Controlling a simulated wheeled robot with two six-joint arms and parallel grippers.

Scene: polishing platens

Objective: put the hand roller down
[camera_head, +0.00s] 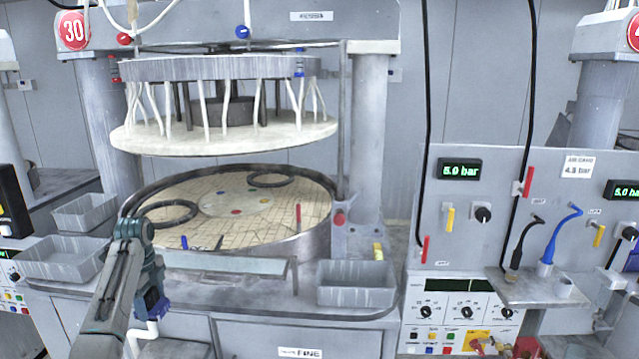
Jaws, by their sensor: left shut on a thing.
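My left arm comes in from the lower left, bends in front of the lower platen, and its wrist hangs down over the front edge of the machine. My left gripper (152,294) is at the lower end, small and partly hidden by my own arm. It is shut on what looks like the hand roller (145,334), of which a white bent rod shows below a blue part. The roller hangs in front of the machine's grey front; its lower end is unclear, and I cannot tell whether it touches anything. My right gripper is not in view.
The round lower platen (240,222) holds two dark rings and small coloured pieces. The upper platen (225,138) hangs above it. Grey bins stand at left (62,258) and right (356,284). A control panel (465,312) and shelf (535,290) with a blue hose are farther right.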

